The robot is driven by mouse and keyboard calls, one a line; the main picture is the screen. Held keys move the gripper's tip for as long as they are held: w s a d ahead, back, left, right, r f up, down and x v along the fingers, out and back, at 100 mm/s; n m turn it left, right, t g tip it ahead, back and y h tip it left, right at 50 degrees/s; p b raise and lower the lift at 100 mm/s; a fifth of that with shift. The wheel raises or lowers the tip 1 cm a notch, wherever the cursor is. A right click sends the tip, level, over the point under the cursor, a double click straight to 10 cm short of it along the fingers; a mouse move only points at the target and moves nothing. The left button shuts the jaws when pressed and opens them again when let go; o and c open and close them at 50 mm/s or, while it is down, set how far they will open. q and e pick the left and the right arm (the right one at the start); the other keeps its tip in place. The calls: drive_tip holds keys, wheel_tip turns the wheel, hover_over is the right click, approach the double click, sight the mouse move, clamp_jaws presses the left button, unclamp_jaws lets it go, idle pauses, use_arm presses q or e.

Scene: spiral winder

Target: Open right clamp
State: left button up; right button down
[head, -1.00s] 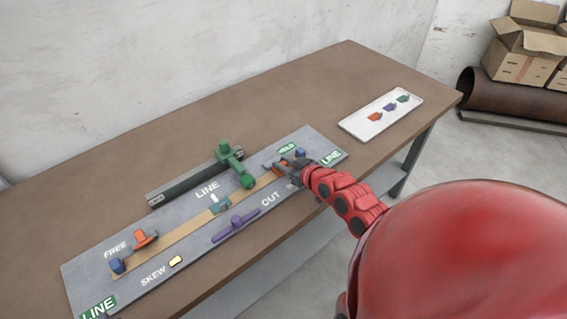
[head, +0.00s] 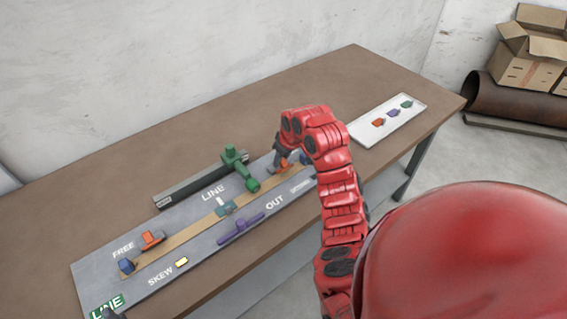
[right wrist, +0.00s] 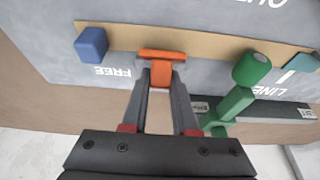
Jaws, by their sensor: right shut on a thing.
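The right clamp is a small orange piece (head: 284,163) at the right part of the grey board (head: 150,272). My right gripper (head: 279,154) reaches down over it, and the arm hides the board's right end. In the right wrist view the fingers (right wrist: 160,84) are shut on the orange clamp's (right wrist: 162,55) upright tab. A white FREE label (right wrist: 113,72) reads upside down beside it, and a blue block (right wrist: 91,44) stands at the strip's end. A small dark tip at the head view's bottom left may be my left gripper; its jaws do not show.
A green lever (head: 238,168) stands by a dark bar (head: 187,186). The left orange clamp (head: 152,238), a teal piece (head: 226,209) and a purple handle (head: 240,227) sit on the board. A white tray (head: 364,128) holds small pieces. The table's back left is clear.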

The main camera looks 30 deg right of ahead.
drive_tip(key=shift+w+a+r+g, duration=0.15)
drive_tip(key=shift+w+g, duration=0.2)
drive_tip(key=shift+g, duration=0.25)
drive_tip(key=shift+w+g, duration=0.3)
drive_tip(key=shift+g, duration=0.5)
drive_tip(key=shift+f, duration=0.2)
drive_tip(key=c, duration=0.7)
unclamp_jaws()
drive_tip(key=shift+w, duration=0.1)
drive_tip(key=shift+r, duration=0.1)
